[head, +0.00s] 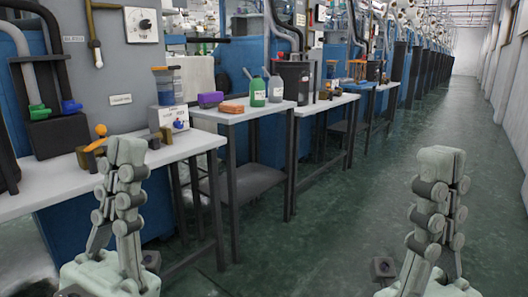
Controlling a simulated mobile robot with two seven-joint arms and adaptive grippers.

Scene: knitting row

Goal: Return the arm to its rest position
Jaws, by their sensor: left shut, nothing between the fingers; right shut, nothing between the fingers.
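My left gripper (126,152) stands at the lower left of the head view, fingers pointing up the picture and closed together with nothing between them. It overlaps the front edge of the near white table (170,152) in the picture; I cannot tell the gap between them. My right gripper (441,163) stands at the lower right, over the green floor in the picture. Its fingers are also closed together and empty. Most of both arms is out of view, so their full pose is hidden.
Near the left gripper in the picture, the table holds an orange-topped item (97,140) and a white-and-blue box (173,118). A second table (240,117) bears a purple block (210,99), an orange block (232,107) and a green bottle (257,93). The aisle floor (345,215) is clear.

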